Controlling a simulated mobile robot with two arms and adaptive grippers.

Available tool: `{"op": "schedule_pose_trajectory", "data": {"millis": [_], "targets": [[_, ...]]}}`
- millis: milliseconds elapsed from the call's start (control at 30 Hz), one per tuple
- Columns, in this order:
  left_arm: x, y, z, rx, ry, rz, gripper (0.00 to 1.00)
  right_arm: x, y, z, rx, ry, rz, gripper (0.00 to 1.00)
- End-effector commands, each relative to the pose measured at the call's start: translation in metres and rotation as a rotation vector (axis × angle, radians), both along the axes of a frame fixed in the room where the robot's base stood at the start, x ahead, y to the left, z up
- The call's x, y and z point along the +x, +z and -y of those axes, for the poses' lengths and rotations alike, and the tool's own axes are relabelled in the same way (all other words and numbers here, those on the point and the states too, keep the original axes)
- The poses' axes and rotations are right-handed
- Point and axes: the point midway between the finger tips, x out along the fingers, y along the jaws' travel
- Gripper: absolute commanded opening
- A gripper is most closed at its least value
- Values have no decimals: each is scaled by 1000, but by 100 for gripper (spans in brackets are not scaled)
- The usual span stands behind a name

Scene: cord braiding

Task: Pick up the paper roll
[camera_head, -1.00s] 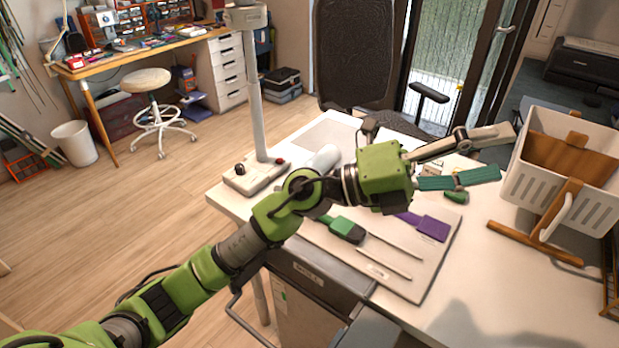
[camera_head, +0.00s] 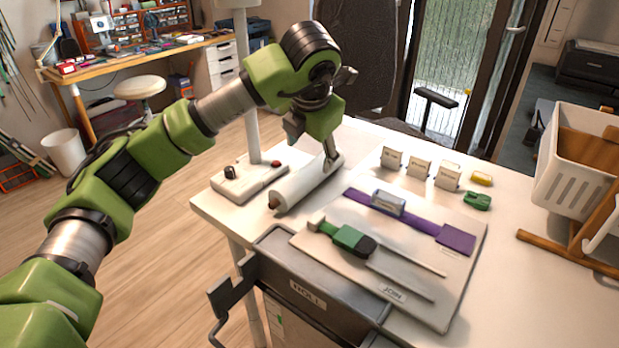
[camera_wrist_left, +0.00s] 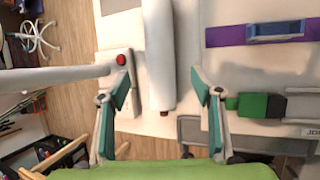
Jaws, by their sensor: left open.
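The paper roll (camera_head: 300,187) is a white cylinder with dark end knobs, lying on the left part of the white table. Its far end is partly hidden behind my left gripper (camera_head: 331,158), which points down at that end in the head view. In the left wrist view the roll (camera_wrist_left: 160,60) runs between the two spread, teal-padded fingers of my left gripper (camera_wrist_left: 158,82). The gripper is open, and the roll is not clamped. I cannot tell how far the fingertips are above the table. My right gripper is not in view.
A lamp-like stand with a white base (camera_head: 250,182) is close left of the roll. A pale board (camera_head: 440,308) with a purple strap (camera_head: 420,224) and a green-handled tool (camera_head: 350,240) lies to the right. White labelled blocks (camera_head: 419,168) stand behind. A drawer front (camera_head: 310,290) is below.

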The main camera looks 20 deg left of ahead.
Motion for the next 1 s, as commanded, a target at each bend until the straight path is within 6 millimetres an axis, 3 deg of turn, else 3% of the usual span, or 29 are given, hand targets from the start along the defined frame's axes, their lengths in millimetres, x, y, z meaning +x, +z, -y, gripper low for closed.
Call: {"op": "schedule_pose_trajectory", "data": {"millis": [200, 467, 700, 1000], "targets": [[18, -37, -5, -2, 0, -3, 59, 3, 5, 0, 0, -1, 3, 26], [27, -55, -9, -3, -1, -2, 59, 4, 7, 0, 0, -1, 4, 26], [40, -87, -15, -4, -1, -3, 59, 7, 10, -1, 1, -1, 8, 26], [45, -94, -16, -4, -2, 1, 59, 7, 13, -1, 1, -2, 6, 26]]}}
